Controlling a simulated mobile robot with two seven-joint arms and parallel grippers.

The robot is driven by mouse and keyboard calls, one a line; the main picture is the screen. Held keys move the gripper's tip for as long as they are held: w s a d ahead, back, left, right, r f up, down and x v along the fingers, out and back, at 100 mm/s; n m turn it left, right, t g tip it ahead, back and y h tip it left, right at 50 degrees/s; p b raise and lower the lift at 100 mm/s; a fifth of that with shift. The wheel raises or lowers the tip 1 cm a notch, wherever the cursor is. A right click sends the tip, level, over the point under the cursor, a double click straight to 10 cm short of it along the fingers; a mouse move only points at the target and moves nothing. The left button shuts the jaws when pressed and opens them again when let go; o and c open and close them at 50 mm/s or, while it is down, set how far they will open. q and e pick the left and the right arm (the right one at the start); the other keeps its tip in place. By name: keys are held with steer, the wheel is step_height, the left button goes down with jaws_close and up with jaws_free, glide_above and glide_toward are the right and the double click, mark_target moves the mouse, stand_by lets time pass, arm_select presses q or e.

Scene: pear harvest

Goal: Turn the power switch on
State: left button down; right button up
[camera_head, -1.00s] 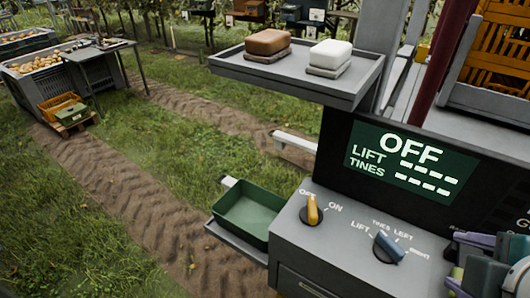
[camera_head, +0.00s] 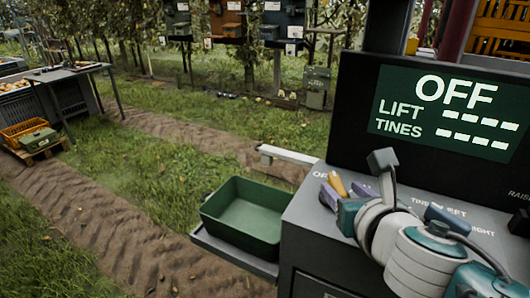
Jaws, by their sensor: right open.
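The power switch is an orange-yellow knob (camera_head: 337,184) on top of the grey control box, at its left. The dark display (camera_head: 450,110) behind reads OFF, with LIFT and TINES beside dashes. My left gripper is not in view.
A blue selector knob (camera_head: 445,219) sits to the right, partly behind my right arm. A green empty bin (camera_head: 240,217) stands on a ledge left of the box.

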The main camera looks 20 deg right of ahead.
mark_target(340, 187)
steer(key=shift+b+x, duration=0.6)
steer(key=shift+x, duration=1.6)
steer(key=shift+c, duration=0.2)
jaws_close()
